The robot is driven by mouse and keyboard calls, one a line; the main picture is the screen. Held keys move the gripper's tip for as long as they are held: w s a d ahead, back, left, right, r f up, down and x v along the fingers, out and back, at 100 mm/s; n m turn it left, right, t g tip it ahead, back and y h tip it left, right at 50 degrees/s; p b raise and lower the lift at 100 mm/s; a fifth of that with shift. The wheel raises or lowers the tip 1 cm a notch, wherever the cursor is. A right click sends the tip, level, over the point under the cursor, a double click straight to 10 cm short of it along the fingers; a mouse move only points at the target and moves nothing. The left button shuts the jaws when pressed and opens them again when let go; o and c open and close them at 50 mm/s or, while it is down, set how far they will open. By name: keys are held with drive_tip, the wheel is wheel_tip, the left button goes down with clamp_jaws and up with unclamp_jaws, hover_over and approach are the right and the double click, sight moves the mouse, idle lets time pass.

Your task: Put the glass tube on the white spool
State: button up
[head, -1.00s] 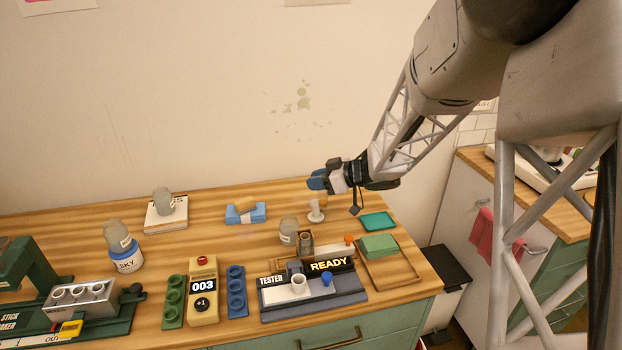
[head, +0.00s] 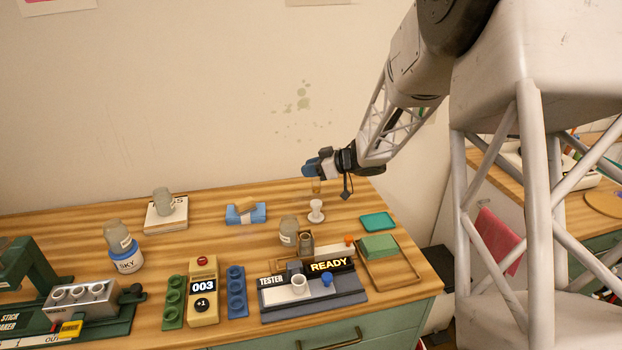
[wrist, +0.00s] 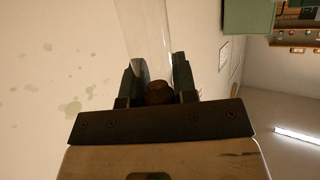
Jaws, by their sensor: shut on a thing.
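My gripper (head: 309,170) is above the back of the table, with its blue fingers pointing left. In the wrist view its two dark fingers (wrist: 158,85) are shut on the clear glass tube (wrist: 146,35). The tube runs away from the fingers, and a brown piece (wrist: 159,93) shows at its near end. In the head view a small amber part (head: 316,186) hangs just below the fingers; most of the tube is hidden or hard to make out there. The white spool (head: 316,211) stands upright on the table, below the gripper and apart from it.
A blue cradle (head: 245,214) stands left of the spool and a teal tray (head: 377,221) right of it. A capped jar (head: 289,230) and the tester (head: 313,289) are in front. Bare wood surrounds the spool.

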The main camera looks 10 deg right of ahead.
drive_tip(key=shift+f, duration=1.75)
drive_tip(key=shift+f, duration=0.1)
drive_tip(key=o, duration=0.9)
drive_tip(key=v, duration=1.2)
